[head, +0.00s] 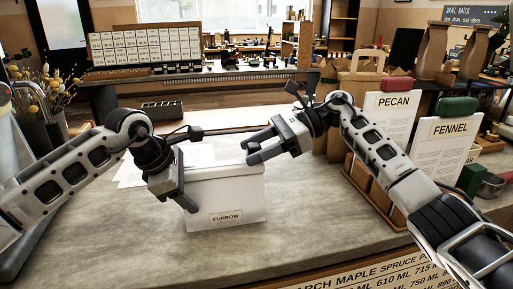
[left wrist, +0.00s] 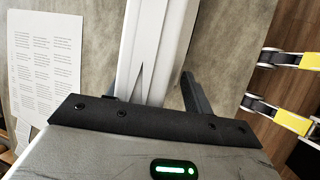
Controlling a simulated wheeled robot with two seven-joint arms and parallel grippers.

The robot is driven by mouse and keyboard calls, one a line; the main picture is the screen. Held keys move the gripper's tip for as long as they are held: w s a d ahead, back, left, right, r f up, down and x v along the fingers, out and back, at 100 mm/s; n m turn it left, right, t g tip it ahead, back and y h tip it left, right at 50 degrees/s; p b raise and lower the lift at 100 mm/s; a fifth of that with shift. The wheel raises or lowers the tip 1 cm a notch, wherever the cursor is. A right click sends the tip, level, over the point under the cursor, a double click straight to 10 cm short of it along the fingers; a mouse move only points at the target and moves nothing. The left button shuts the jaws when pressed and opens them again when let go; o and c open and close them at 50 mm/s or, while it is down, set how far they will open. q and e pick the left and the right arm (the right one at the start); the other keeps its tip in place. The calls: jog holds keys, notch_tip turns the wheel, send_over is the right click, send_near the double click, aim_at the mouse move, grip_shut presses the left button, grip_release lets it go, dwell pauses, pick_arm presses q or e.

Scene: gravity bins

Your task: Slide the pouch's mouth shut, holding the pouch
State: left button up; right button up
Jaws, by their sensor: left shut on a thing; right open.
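The white pouch (head: 245,195), labelled FURROW, stands upright on the grey counter. My left gripper (head: 187,204) is shut on its left side. In the left wrist view the pouch (left wrist: 172,40) runs as a pale strip between the fingers of my left gripper (left wrist: 155,95). My right gripper (head: 247,150) is open above the pouch's top right part, its fingers pointing left. I cannot tell whether it touches the top edge. No slider can be made out, and how far the mouth is open cannot be told.
Printed sheets (head: 135,174) lie behind the pouch at left. To the right, PECAN (head: 388,128) and FENNEL (head: 446,150) packs stand in a wooden rack near a paper bag (head: 345,90). A dark tray (head: 162,110) sits behind. The counter before the pouch (head: 290,245) is clear.

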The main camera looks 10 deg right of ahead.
pick_arm(q)
jog(key=shift+a+f, duration=0.2)
jog(key=shift+f, duration=0.15)
pick_arm(e)
jog(key=v, duration=0.7)
jog(key=shift+d, duration=0.3)
jog(key=shift+s+r, duration=0.1)
jog(key=shift+r, duration=0.05)
pick_arm(q)
jog(key=o, duration=1.4)
jog(key=shift+r, duration=0.1)
pick_arm(e)
jog(key=shift+a, duration=0.1)
